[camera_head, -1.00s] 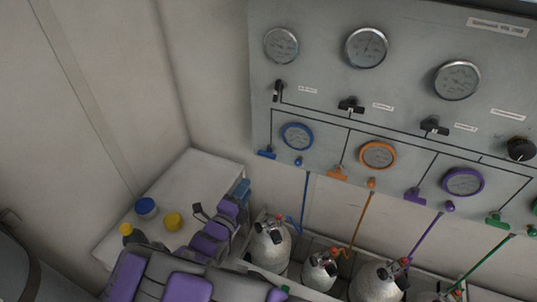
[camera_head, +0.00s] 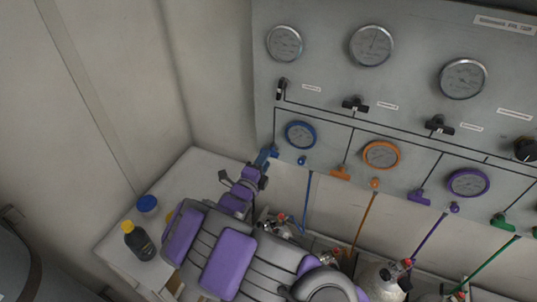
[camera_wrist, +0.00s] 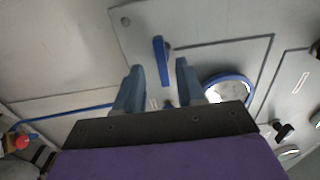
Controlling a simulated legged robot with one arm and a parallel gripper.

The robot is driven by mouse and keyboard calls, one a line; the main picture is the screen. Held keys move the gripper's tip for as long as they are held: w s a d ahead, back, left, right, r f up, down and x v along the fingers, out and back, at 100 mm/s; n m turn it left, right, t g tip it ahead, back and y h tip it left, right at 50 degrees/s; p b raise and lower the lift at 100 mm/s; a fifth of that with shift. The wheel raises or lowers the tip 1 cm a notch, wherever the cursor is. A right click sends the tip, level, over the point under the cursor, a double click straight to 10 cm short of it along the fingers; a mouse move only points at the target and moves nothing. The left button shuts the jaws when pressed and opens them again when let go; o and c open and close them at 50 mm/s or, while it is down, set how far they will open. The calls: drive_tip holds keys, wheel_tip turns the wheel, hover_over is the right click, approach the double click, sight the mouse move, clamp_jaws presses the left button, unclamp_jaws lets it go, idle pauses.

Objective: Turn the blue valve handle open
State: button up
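The blue valve handle (camera_head: 274,152) is on the grey panel, below and left of the blue-ringed gauge (camera_head: 300,135). It is partly hidden by my gripper (camera_head: 265,158) in the head view. In the wrist view the blue handle (camera_wrist: 160,47) is a narrow bar standing lengthwise in the picture. My gripper (camera_wrist: 159,64) is open, with one finger to each side of the handle's line. The handle shows between and just past the fingertips, and I cannot tell whether they touch it. The blue-ringed gauge (camera_wrist: 229,88) lies right of the right finger.
Orange (camera_head: 340,173), purple (camera_head: 418,196) and green (camera_head: 499,221) handles run along the panel to the right. Gas cylinders (camera_head: 384,283) stand below. A white cabinet (camera_head: 190,172) at left carries a dark bottle (camera_head: 139,241) and a blue-lidded jar (camera_head: 147,204).

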drive_tip(key=shift+x, duration=2.25)
clamp_jaws()
